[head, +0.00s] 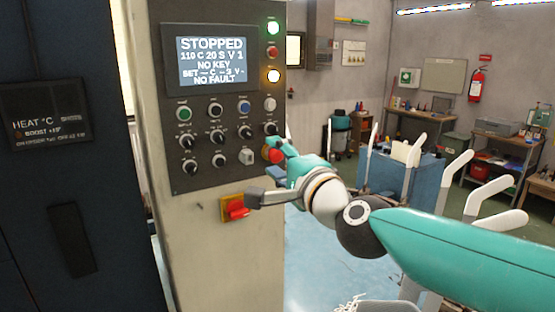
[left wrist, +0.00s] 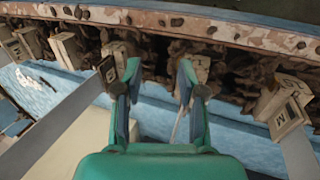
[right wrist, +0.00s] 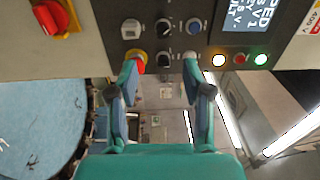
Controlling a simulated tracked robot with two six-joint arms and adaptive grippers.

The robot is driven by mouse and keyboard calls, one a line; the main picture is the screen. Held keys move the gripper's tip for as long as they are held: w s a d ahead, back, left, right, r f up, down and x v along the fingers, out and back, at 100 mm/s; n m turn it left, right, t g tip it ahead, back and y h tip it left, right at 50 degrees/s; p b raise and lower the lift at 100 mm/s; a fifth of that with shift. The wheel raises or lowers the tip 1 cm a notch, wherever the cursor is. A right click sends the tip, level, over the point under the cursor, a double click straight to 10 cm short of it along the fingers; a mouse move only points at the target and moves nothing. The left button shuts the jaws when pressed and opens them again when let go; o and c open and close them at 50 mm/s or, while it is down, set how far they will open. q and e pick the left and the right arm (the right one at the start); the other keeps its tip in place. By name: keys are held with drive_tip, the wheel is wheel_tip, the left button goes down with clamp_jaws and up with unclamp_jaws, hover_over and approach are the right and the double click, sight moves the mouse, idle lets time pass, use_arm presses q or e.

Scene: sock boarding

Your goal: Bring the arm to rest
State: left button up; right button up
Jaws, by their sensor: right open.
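My right arm comes in from the right in the head view. Its gripper (head: 280,160) is in front of the control panel (head: 215,98), close to the red emergency-stop knob (head: 272,155). In the right wrist view the gripper (right wrist: 160,80) has its fingers apart with nothing between them. The red knob (right wrist: 137,58) shows beside one fingertip; I cannot tell whether they touch. My left gripper is not in the head view. In the left wrist view it (left wrist: 159,75) has its fingers apart, over a rusty ring edge with several pale lettered blocks.
The panel's screen (head: 211,62) reads STOPPED, NO KEY, NO FAULT. A red switch on a yellow plate (head: 237,208) sits below the knobs. A dark cabinet (head: 70,150) stands left. White upright forms (head: 493,192) stand behind my right arm. Workbenches are far back.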

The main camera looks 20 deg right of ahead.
idle(0.4)
drive_tip(key=w+d+f+g+h, duration=0.1)
drive_tip(key=w+f+g, duration=0.15)
drive_tip(key=f, duration=0.75)
drive_tip(key=w+d+f+g, duration=0.15)
drive_tip(key=w+f, duration=0.25)
drive_tip(key=f, duration=0.6)
drive_tip(key=s+a+f+n+g, duration=0.1)
drive_tip(key=s+f+g, duration=0.2)
drive_tip(key=f, duration=1)
drive_tip(key=s+f+n+g, duration=0.1)
drive_tip(key=s+f+g, duration=0.2)
drive_tip(key=f, duration=1)
drive_tip(key=s+a+f+n+g, duration=0.3)
drive_tip(key=s+f+n+g, duration=0.1)
drive_tip(key=s+f, duration=0.9)
drive_tip(key=s+a+f+n+g+y, duration=0.1)
drive_tip(key=s+a+f+n, duration=0.1)
drive_tip(key=s, duration=0.5)
drive_tip(key=s+a+f+n+g+y, duration=0.1)
drive_tip(key=s+a+f+n+g, duration=0.1)
drive_tip(key=s+f+n, duration=0.2)
drive_tip(key=s+n, duration=0.2)
drive_tip(key=s, duration=0.1)
drive_tip(key=shift+s+f+g, duration=0.3)
drive_tip(key=shift+s, duration=0.05)
